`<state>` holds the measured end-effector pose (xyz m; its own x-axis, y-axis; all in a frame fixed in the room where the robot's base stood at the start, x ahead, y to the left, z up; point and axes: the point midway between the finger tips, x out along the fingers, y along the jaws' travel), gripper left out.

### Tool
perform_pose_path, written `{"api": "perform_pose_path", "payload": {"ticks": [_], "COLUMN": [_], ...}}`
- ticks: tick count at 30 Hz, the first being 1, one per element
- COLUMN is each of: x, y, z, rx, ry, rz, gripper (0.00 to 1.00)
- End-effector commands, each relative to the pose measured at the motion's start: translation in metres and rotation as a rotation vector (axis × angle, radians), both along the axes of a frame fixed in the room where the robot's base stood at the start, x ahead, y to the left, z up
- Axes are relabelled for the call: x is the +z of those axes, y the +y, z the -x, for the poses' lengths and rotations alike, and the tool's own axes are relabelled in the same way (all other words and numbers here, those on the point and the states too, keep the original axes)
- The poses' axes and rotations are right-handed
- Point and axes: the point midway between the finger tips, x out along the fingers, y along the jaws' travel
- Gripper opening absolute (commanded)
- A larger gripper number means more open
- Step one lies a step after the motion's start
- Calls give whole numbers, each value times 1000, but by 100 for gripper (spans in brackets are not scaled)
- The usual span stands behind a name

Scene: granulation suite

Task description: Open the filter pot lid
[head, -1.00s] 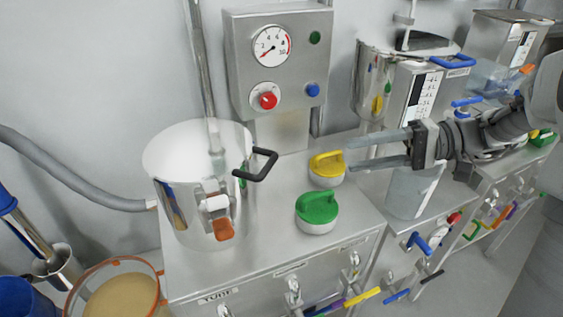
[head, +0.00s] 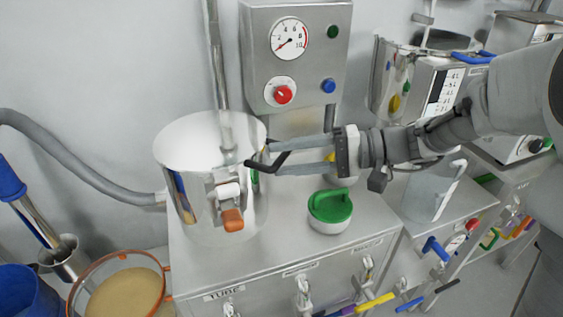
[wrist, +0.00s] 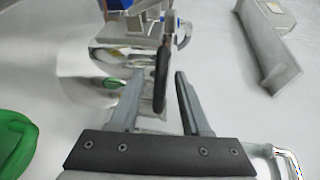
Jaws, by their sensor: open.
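The filter pot (head: 185,210) is a shiny steel cylinder standing at the left of the steel cabinet top. Its pale round lid (head: 190,145) lies flat and looks closed. A black bar handle (head: 262,166) juts from the lid's right side. An orange-tabbed latch (head: 232,220) is on the pot's front. My gripper (head: 276,158) is open at the handle, coming from the right. In the wrist view the dark handle (wrist: 161,78) stands between the two separated fingers (wrist: 160,88). I cannot tell whether either finger touches it.
A green-handled weight-like piece (head: 331,205) stands in front of my gripper; a yellow one is mostly hidden behind it. A control box (head: 298,50) with a gauge hangs above. A pipe (head: 216,70) rises behind the pot. A sieve (head: 120,295) stands lower left.

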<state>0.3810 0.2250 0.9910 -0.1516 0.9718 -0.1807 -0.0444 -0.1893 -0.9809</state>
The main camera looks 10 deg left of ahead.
Motion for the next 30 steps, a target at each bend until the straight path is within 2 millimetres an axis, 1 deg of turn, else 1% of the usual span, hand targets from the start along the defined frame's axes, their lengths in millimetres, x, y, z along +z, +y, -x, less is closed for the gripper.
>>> {"api": "perform_pose_path", "payload": {"ticks": [1,4,13,17,18,21,30], "x": [-2,-2,-2,-2,-2,-2,-2], "y": [5,10,12,12,12,12,12], "z": [1,2,2,2,2,2,2], "rx": [1,0,0,0,0,0,0], "ry": [0,1,1,1,1,1,1], "rz": [0,1,0,0,0,0,0], "gripper": [47,47,47,24,16,0,0]}}
